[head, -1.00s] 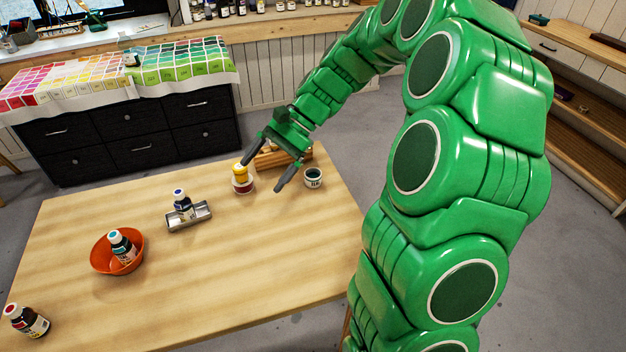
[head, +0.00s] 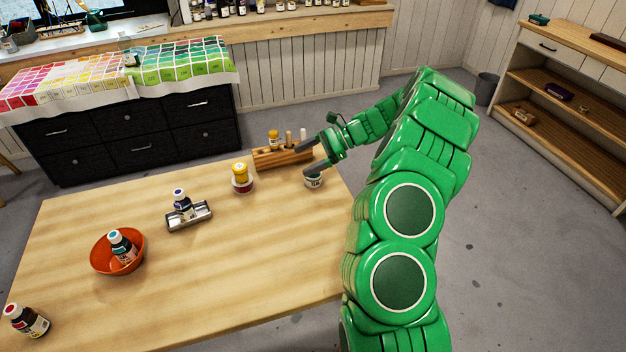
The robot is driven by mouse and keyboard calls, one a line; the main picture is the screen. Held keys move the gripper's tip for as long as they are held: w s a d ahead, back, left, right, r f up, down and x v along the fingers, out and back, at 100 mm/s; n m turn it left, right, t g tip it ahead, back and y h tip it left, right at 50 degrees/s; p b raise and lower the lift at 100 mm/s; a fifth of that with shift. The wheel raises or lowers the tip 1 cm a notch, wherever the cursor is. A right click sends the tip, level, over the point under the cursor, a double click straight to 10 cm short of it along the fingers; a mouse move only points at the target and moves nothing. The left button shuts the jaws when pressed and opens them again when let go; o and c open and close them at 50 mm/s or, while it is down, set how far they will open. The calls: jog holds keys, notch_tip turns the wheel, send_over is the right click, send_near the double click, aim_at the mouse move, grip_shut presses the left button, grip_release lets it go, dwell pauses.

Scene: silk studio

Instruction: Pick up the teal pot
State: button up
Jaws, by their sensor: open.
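My gripper (head: 308,160) is open at the pot, with one finger over the pot's top and the other farther back, near the wooden rack. The near finger partly hides the pot's opening. I cannot tell whether the finger touches the pot.
A wooden rack (head: 282,160) with a yellow-capped bottle stands behind the pot. A yellow pot on a red one (head: 241,178) stands to the left. The table's front middle (head: 240,270) is clear.

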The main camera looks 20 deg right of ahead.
jog(key=d+f+m, duration=0.1)
jog(key=d+f, duration=0.1)
jog(key=w+d+f+m+t, duration=0.1)
jog(key=d+f, duration=0.2)
jog(key=w+d+f+m+t, duration=0.1)
jog(key=d+f, duration=0.2)
jog(key=shift+d+m, duration=0.2)
jog(key=shift+m, duration=0.2)
jog(key=shift+x, duration=3.85)
jog(key=shift+s, duration=0.15)
jog(key=shift+c, duration=0.4)
jog(key=c, duration=1)
